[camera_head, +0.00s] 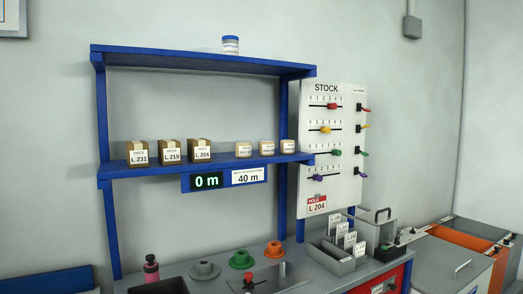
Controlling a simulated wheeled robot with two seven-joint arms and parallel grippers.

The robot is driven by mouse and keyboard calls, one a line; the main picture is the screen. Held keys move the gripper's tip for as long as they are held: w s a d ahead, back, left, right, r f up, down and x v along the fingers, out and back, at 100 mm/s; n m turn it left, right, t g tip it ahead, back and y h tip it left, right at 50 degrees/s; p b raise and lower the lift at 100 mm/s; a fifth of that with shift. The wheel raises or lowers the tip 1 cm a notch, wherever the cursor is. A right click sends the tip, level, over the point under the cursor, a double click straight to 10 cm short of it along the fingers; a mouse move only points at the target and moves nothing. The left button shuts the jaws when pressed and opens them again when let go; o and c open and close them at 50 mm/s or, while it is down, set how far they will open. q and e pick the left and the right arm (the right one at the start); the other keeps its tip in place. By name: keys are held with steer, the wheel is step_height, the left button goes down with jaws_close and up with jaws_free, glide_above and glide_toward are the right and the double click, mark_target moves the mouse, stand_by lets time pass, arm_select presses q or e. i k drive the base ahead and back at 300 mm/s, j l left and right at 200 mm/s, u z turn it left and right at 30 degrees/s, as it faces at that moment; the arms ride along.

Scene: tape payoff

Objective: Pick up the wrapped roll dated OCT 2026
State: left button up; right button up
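Three small pale wrapped rolls stand in a row on the blue middle shelf, right of the brown boxes. They are the left roll (243,149), the middle roll (266,147) and the right roll (287,146). Each has a white label, but the print is too small to read, so I cannot tell which one is dated OCT 2026. Neither of my grippers is in view.
Brown boxes L 231 (138,153), L 219 (169,151) and L 204 (199,150) share the shelf (218,160). A jar (230,45) stands on the top shelf. Below are colored spools (241,259) and a pink bottle (151,268). The STOCK board (326,190) stands right.

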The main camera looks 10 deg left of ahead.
mark_target(243, 149)
steer(key=i+l+u, duration=0.3)
steer(key=l, duration=0.15)
steer(key=l+u, duration=0.25)
steer(key=l, duration=0.2)
steer(key=i+l+u, duration=0.1)
steer(key=l+u, duration=0.2)
steer(key=l, duration=0.25)
steer(key=l+u, duration=0.25)
steer(key=l, duration=0.25)
steer(key=l+u, duration=0.2)
steer(key=l, duration=0.55)
